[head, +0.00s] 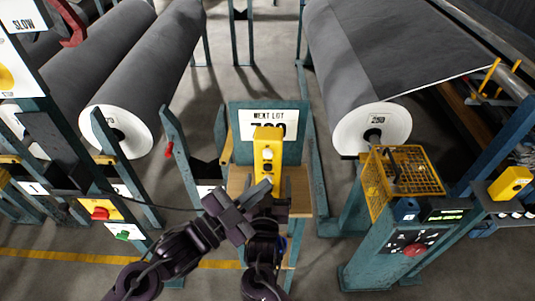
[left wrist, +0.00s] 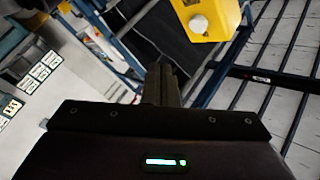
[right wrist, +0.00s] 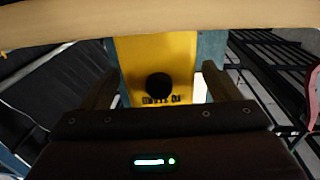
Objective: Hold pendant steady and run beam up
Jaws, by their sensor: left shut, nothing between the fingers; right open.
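The yellow pendant (head: 267,150) stands upright in the middle of the head view, with pale round buttons on its face. It also shows at the top of the left wrist view (left wrist: 205,18), with one white button. My left gripper (head: 266,187) is shut and empty, its tip just below and in front of the pendant's face. My right gripper (right wrist: 160,86) is open. Its fingers stand on either side of the yellow pendant (right wrist: 160,55) in the right wrist view, with visible gaps. A black round part and dark lettering show there. I cannot tell which part is the beam.
A wooden ledge (head: 298,190) is beside the pendant, before a teal post with a white sign (head: 268,122). Large grey rolls lie left (head: 150,70) and right (head: 345,75). A yellow mesh basket (head: 402,172) and a control box with a red button (head: 415,249) stand right.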

